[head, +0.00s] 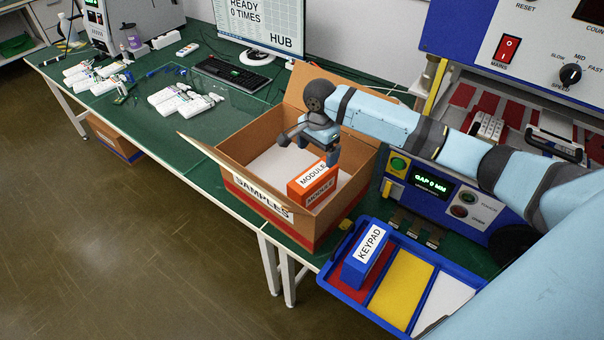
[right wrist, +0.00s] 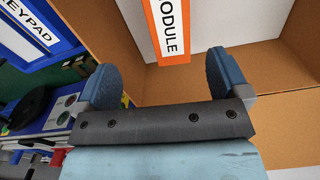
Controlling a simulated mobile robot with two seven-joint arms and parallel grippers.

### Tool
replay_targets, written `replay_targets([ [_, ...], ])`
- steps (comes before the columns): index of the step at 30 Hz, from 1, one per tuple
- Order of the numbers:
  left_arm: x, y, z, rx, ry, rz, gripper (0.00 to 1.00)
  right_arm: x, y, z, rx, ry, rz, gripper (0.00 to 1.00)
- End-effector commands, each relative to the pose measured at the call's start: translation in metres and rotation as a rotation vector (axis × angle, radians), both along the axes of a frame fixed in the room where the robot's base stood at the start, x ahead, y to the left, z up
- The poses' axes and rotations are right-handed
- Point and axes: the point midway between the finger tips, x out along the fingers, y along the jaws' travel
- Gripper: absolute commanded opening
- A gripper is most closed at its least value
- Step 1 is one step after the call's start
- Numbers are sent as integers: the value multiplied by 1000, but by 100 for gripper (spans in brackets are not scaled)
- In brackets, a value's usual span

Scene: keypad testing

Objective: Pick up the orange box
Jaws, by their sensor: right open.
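The orange box (head: 311,186), labelled MODULE, lies in an open cardboard carton (head: 247,200) marked SAMPLES on the green bench. My right gripper (head: 309,143) is over the carton, above and a little behind the orange box in the head view. In the right wrist view the open fingers (right wrist: 162,82) point toward the orange box (right wrist: 167,28), which shows just beyond them near the top edge, roughly between them. Nothing is between the fingers. The far end of the box is cut off there. My left gripper is not in view.
A blue tray (head: 327,283) with red, yellow and white compartments stands right of the carton, with a blue KEYPAD box (head: 365,257) in the red one. The carton's raised flaps and walls surround the orange box. A test machine (head: 443,204) stands close on the right.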

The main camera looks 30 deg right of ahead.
Motion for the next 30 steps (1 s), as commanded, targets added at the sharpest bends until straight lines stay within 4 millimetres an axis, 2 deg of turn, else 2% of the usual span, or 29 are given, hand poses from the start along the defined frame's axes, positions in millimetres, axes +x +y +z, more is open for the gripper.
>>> replay_targets([
  [5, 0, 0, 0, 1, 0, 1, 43, -1, 0, -11, -1, 3, 1, 94],
  [15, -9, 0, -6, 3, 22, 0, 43, 0, 1, -73, 0, 2, 1, 94],
  [23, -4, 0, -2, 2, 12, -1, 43, 1, 1, -93, 0, 1, 2, 94],
  [30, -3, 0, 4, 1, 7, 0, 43, 6, 1, -128, 0, 1, 2, 94],
])
